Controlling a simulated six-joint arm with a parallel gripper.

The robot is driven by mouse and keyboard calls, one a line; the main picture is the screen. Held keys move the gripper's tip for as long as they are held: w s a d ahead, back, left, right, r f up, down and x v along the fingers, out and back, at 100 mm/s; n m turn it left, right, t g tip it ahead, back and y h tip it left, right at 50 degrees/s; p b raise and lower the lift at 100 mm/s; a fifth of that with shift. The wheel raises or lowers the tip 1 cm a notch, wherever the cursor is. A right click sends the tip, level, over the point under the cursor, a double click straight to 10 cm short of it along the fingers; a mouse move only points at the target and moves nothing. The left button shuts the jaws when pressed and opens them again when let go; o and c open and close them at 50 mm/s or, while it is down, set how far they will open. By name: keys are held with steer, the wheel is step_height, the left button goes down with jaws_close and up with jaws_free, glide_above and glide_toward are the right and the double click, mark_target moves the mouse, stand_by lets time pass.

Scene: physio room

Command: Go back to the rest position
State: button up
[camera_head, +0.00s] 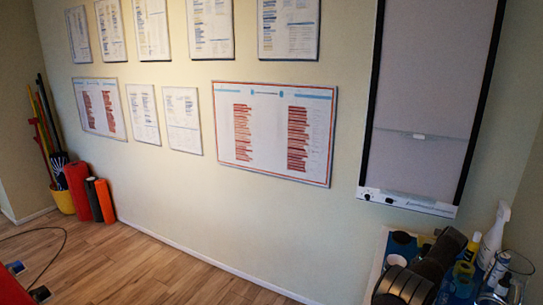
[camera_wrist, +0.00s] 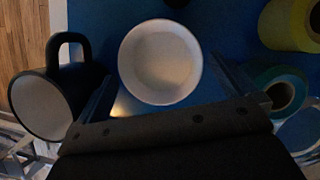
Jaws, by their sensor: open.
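My gripper (camera_wrist: 172,88) is open in the wrist view, its fingers spread to the left and right of a round white cup or bowl (camera_wrist: 160,62). I see the white vessel from above. It looks empty, and I cannot tell whether the fingers touch it. In the head view, dark parts of my arm are over the table at the bottom right, and the gripper's fingers cannot be made out there.
A yellow roll (camera_wrist: 291,22) and a teal roll (camera_wrist: 283,92) lie on the blue surface (camera_wrist: 100,18), close on the right. A white spray bottle (camera_head: 493,235) and a clear jug (camera_head: 513,278) crowd the table's right side.

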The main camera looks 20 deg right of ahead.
steer(key=shift+x, duration=1.1)
steer(key=shift+r, duration=1.35)
steer(key=shift+f, duration=0.15)
